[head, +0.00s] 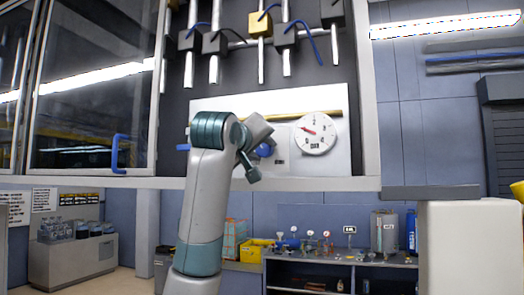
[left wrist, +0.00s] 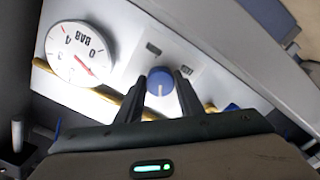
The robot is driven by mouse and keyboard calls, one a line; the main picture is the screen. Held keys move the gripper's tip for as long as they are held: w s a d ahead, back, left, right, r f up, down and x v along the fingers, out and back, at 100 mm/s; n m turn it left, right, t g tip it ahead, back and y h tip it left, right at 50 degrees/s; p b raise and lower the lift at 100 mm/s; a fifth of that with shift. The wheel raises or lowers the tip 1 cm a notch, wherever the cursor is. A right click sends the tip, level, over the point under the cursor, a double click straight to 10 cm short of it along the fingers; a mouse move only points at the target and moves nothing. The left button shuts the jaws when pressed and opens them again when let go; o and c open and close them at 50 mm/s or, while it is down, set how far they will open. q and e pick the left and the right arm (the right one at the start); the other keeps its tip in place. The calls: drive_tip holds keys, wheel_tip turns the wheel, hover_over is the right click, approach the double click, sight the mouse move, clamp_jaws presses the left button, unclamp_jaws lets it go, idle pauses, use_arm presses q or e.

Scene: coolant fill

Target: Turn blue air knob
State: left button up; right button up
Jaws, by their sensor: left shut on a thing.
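The blue air knob (left wrist: 160,82) is on a pale panel (head: 340,160) and shows between my two dark fingers in the left wrist view. In the head view the knob (head: 264,150) is partly hidden behind my left gripper (head: 258,148). My left gripper (left wrist: 160,88) is shut on the knob, one finger at each side. A round white pressure gauge (head: 314,133) marked BAR, with a red needle, is to the right of the knob. The gauge also shows at the upper left in the left wrist view (left wrist: 80,53). My right gripper is not in view.
A brass-coloured pipe (head: 300,116) runs along the panel. Several valves with blue levers, one of them yellow (head: 260,24), are above. A glass door with a blue handle (head: 118,153) is on the left. A bench (head: 340,258) with small parts is below.

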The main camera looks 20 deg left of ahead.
use_arm(q)
drive_tip(key=shift+f+m+b, duration=0.1)
drive_tip(key=shift+m+b, duration=0.7)
drive_tip(key=shift+m, duration=0.3)
drive_tip(key=m+b, duration=0.2)
drive_tip(key=m, duration=0.1)
drive_tip(key=shift+a, duration=0.1)
drive_tip(key=m+b, duration=0.1)
drive_tip(key=m, duration=0.3)
drive_tip(key=shift+m+b, duration=0.5)
drive_tip(key=shift+m, duration=1.2)
drive_tip(key=o, duration=1.1)
drive_tip(key=shift+c, duration=0.2)
drive_tip(key=shift+s, duration=0.15)
